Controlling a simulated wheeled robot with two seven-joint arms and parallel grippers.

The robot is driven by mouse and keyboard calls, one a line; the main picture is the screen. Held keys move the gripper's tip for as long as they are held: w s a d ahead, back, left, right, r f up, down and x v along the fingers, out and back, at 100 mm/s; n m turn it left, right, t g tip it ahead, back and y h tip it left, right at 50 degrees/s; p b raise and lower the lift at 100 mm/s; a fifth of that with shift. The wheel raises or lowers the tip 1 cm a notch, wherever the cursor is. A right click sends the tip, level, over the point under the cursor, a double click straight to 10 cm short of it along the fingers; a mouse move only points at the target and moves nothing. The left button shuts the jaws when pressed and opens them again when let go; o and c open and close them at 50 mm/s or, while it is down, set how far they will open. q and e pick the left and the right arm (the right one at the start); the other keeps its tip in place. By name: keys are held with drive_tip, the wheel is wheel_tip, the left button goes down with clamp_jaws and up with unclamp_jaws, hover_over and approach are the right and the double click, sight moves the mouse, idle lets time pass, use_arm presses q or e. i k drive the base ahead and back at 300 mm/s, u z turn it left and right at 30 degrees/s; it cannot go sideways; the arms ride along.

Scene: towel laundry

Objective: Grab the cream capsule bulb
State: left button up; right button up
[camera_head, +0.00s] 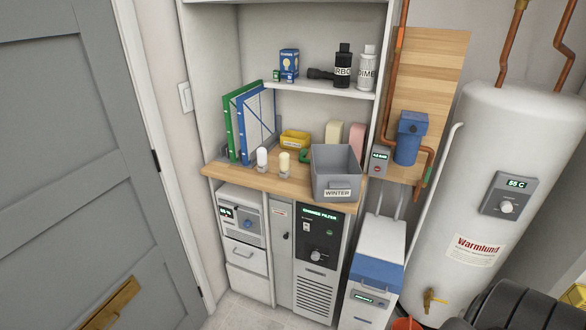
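The cream capsule bulb (284,162) stands upright on the wooden worktop (248,180), near its front edge. A whiter bulb of similar shape (262,158) stands just to its left, with a small gap between them. A grey bin labelled WINTER (337,186) is close on the right of the cream bulb. Neither of my grippers shows in the head view.
Green and blue binders (251,125) stand left of the bulbs. A yellow box (295,140) is behind them. A shelf (318,90) with bottles and a blue bulb box (289,63) hangs above. A white tank (500,180) fills the right.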

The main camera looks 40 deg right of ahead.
sight(284, 156)
drive_tip(key=z, duration=1.9)
drive_tip(key=i, duration=0.45)
